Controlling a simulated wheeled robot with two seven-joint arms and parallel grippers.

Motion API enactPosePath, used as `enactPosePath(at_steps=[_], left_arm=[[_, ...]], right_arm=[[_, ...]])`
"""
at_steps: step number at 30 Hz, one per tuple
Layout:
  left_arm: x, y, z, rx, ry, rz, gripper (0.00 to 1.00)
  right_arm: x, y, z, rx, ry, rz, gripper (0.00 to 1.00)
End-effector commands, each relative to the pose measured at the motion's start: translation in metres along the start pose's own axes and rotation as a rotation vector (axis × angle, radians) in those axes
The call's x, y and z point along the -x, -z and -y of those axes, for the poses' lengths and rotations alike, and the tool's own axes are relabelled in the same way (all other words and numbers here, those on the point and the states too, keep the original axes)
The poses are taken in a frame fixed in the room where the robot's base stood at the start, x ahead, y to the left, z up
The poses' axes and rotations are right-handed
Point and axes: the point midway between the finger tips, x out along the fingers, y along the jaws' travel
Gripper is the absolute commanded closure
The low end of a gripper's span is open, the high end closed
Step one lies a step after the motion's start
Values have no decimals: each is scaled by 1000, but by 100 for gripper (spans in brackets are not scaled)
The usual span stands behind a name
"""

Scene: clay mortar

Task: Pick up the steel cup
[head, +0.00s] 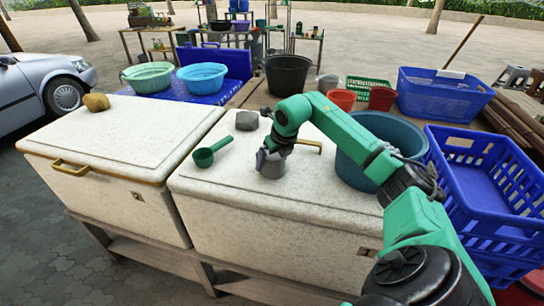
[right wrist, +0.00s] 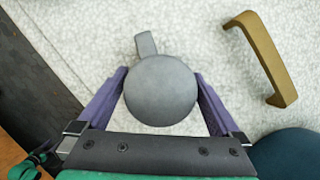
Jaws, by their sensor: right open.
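The steel cup (head: 271,164) is grey with a side handle and stands on the white speckled lid of the right chest, partly hidden by my right gripper (head: 272,149) in the head view. In the right wrist view the cup (right wrist: 160,90) shows as a grey disc with its handle pointing up the picture. My right gripper (right wrist: 161,95) is open, with one purple finger on each side of the cup; I cannot tell whether the fingers touch it. My left gripper is not in view.
A green scoop (head: 212,150) and a grey stone (head: 247,121) lie left of the cup. A brass handle (right wrist: 266,58) is on the lid to its right. A large teal tub (head: 350,165) and a blue crate (head: 490,190) stand further right. The left chest's lid (head: 120,130) is mostly clear.

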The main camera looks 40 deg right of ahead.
Motion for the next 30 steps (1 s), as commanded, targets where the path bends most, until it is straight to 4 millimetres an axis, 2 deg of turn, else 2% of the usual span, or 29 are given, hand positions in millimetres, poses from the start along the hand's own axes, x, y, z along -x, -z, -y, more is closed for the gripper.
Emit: enactPosePath(at_steps=[4,5,6,10,18,23,26,30], left_arm=[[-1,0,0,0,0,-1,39],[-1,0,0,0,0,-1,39],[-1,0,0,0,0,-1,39],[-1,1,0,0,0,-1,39],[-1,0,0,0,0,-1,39],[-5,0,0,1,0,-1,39],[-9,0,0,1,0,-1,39],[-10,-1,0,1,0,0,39]], right_arm=[[-1,0,0,0,0,1,0],[-1,0,0,0,0,1,4],[-1,0,0,0,0,0,19],[0,0,0,0,0,1,69],[1,-1,0,0,0,2,71],[14,-8,0,0,0,6,71],[37,-17,0,-1,0,10,71],[90,-39,0,-3,-3,12,71]])
